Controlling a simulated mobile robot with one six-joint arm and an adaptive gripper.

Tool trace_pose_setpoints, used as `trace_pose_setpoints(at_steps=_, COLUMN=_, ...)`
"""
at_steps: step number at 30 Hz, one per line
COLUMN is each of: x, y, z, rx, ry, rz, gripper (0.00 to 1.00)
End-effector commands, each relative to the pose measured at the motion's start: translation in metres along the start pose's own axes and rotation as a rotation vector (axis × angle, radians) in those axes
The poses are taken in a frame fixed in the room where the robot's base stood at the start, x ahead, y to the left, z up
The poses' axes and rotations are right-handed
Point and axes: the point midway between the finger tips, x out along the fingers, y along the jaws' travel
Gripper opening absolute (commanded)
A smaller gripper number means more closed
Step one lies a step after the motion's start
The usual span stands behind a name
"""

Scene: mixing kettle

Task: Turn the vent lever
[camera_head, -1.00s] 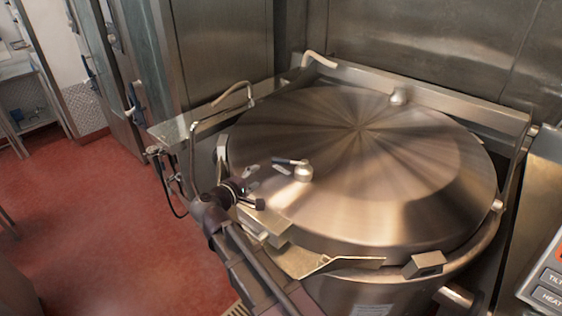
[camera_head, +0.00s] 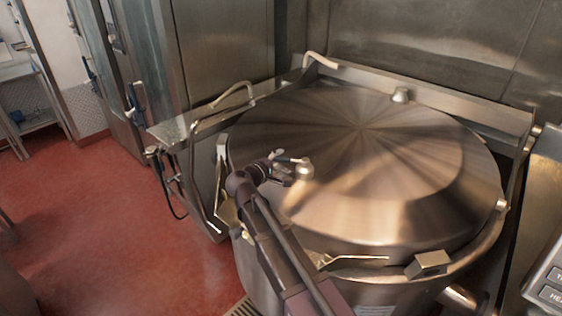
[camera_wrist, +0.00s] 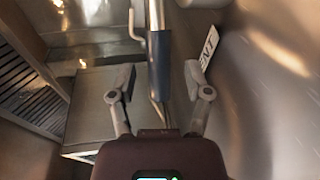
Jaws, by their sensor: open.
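The vent lever (camera_head: 285,157) is a short dark-sleeved handle on a round metal knob (camera_head: 305,169), on the near left part of the kettle's steel lid (camera_head: 400,165). In the wrist view the lever (camera_wrist: 160,62) shows as a metal rod with a dark blue sleeve. My gripper (camera_head: 284,170) is at the lever, reaching in from the near left. In the wrist view my gripper (camera_wrist: 158,80) is open, with one finger on each side of the sleeve and a gap on both sides. How far the fingertips reach along the sleeve is unclear.
A white label (camera_wrist: 207,48) with partly visible lettering lies just right of the fingers. The red floor (camera_head: 90,220) on the left is open. A control panel (camera_head: 548,280) is at the right edge.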

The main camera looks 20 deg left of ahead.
Motion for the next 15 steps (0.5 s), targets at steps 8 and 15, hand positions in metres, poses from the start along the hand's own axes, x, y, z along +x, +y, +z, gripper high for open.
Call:
trace_pose_setpoints(at_steps=8, x=0.0113, y=0.0001, z=0.0001, rx=0.000, ry=0.001, rz=0.000, gripper=0.64)
trace_pose_setpoints(at_steps=15, x=0.0114, y=0.0002, z=0.0006, rx=0.000, ry=0.000, rz=0.000, gripper=0.64)
